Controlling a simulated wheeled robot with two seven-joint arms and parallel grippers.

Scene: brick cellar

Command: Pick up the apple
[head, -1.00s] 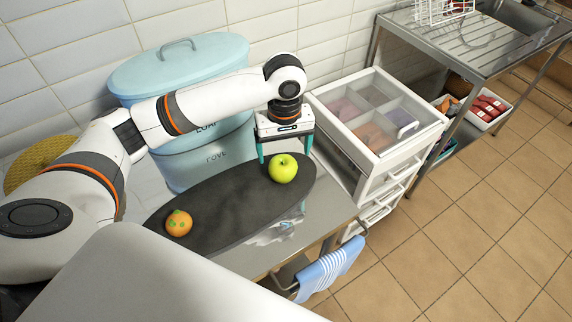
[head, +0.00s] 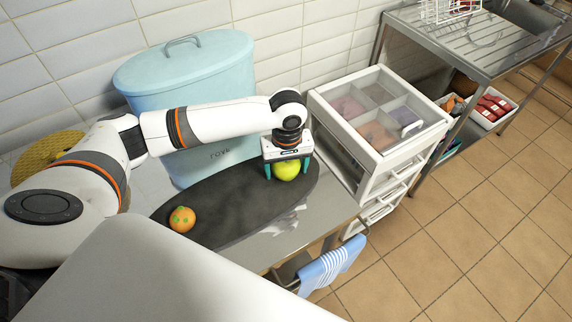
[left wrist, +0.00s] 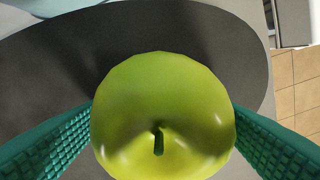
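A yellow-green apple (head: 288,171) sits near the right end of a dark oval board (head: 235,208) on the counter. My left gripper (head: 287,172) points down over it, with one teal finger on each side. In the left wrist view the apple (left wrist: 162,120) fills the middle, stem toward the camera. The ridged fingers of the left gripper (left wrist: 164,104) are spread to its left and right. Their tips reach the apple's edges in the picture, but firm contact cannot be told. My right gripper is not in view.
An orange fruit (head: 182,219) with green spots lies at the board's left end. A large blue bin (head: 190,75) stands behind the board. A white drawer unit (head: 350,140) stands to the right. A striped towel (head: 330,266) hangs at the front.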

